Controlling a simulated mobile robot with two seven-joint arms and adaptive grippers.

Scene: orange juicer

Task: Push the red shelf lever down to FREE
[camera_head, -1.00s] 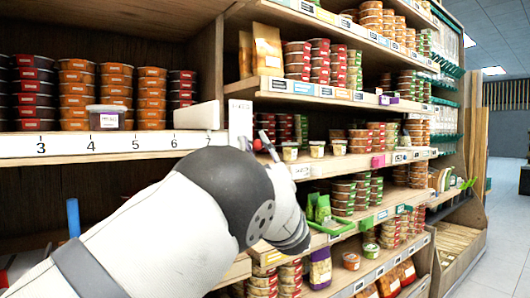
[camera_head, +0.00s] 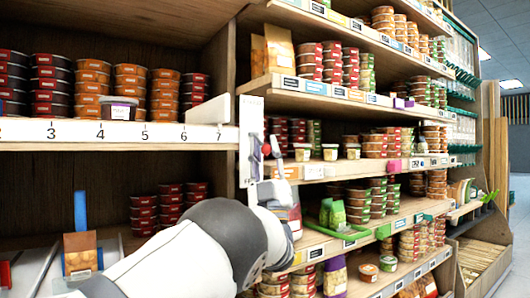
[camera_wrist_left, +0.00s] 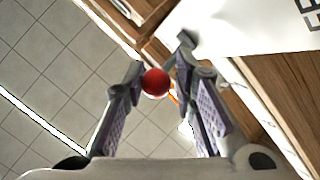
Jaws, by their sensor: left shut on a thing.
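The red shelf lever shows its round red knob (camera_wrist_left: 155,82) in the left wrist view. The knob sits between the fingers of my left gripper (camera_wrist_left: 161,62), which is shut on it. A thin orange-red rod runs beside the right finger. In the head view my left gripper (camera_head: 267,152) is at the white lever plate (camera_head: 250,128) on the shelf's upright post. My wrist is below the plate. Letters on the plate are partly visible but too small to read surely. The lever is mostly hidden by the gripper in the head view. My right gripper is not in view.
A white numbered shelf strip (camera_head: 120,134) runs to the left of the post, with stacked tubs above it. Small tubs (camera_head: 330,151) and a green tray (camera_head: 343,232) stand on the shelves close to the right of my gripper. Floor shows at far right.

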